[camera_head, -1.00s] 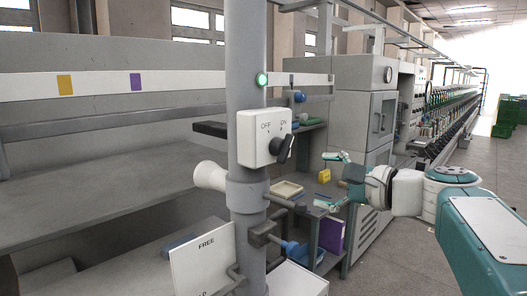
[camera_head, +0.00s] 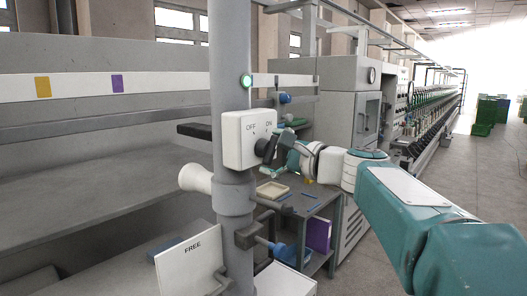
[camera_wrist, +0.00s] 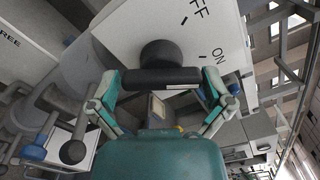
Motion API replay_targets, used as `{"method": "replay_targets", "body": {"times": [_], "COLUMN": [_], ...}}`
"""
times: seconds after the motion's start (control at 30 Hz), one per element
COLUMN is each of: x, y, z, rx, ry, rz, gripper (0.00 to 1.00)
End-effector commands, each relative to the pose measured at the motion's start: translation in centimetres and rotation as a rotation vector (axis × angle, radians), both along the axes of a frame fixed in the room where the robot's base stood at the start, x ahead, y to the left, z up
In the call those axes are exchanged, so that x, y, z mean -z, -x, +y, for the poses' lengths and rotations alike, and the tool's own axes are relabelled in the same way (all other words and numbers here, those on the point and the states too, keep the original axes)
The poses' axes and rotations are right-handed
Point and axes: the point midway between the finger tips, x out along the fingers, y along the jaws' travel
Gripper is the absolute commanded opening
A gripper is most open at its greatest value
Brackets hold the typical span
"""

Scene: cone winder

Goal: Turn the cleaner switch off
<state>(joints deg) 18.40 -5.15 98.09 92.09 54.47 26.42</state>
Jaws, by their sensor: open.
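The cleaner switch is a white box (camera_head: 240,140) on a grey post, marked OFF on the left and ON on the right. Its black knob (camera_head: 267,147) sits at the box's lower right; its handle slants up toward the ON side. In the wrist view the knob (camera_wrist: 160,53) and its wide black bar (camera_wrist: 160,78) are just ahead. My gripper (camera_wrist: 163,90) is open, with one teal finger near each end of the bar; I cannot tell whether they touch it. In the head view my gripper (camera_head: 281,151) is right at the knob, its fingertips partly hidden.
The grey post (camera_head: 232,195) carries a lit green lamp (camera_head: 246,81), a pale cone (camera_head: 196,178) and a FREE sign (camera_head: 190,262). A low grey table (camera_head: 312,203) with a shallow tray stands behind. Open aisle floor lies at the right.

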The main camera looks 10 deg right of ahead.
Motion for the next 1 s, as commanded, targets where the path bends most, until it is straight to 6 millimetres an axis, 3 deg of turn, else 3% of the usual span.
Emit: {"method": "replay_targets", "body": {"times": [0.27, 0.4, 1.0], "x": [-0.04, -0.03, 0.12], "y": [-0.15, -0.15, -0.15], "z": [0.11, 0.12, 0.15], "rx": [0.000, 0.000, -0.003], "ry": [0.000, 0.001, 0.117], "rz": [-0.001, -0.001, -0.082], "gripper": [1.00, 0.43, 0.43]}}
